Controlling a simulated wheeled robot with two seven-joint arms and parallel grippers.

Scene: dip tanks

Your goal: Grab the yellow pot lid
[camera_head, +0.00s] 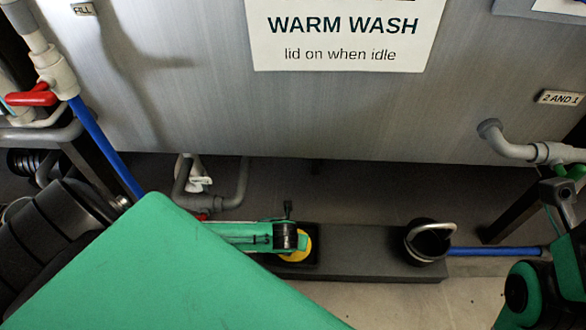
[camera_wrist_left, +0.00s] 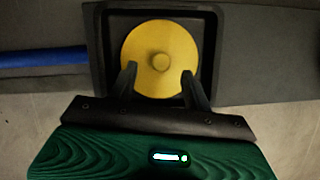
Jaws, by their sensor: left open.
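The yellow pot lid (camera_wrist_left: 160,38) is a round disc with a small raised knob (camera_wrist_left: 160,63) in its middle. It lies in a square black tray (camera_wrist_left: 95,45) in the left wrist view. In the head view only part of the lid (camera_head: 297,251) shows, as my left gripper covers the rest. My left gripper (camera_wrist_left: 159,70) is open, with one finger on each side of the knob, over the near half of the lid. I cannot tell whether the fingers touch the lid. My right gripper does not show clearly; only parts of my right arm are at the right edge.
The tray is on a low dark ledge (camera_head: 365,257). A black round vessel with a metal handle (camera_head: 430,240) stands to its right. A large grey tank (camera_head: 300,110) with a "WARM WASH" sign rises behind. Grey pipes (camera_head: 515,146) and a red-handled valve (camera_head: 32,99) flank it.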

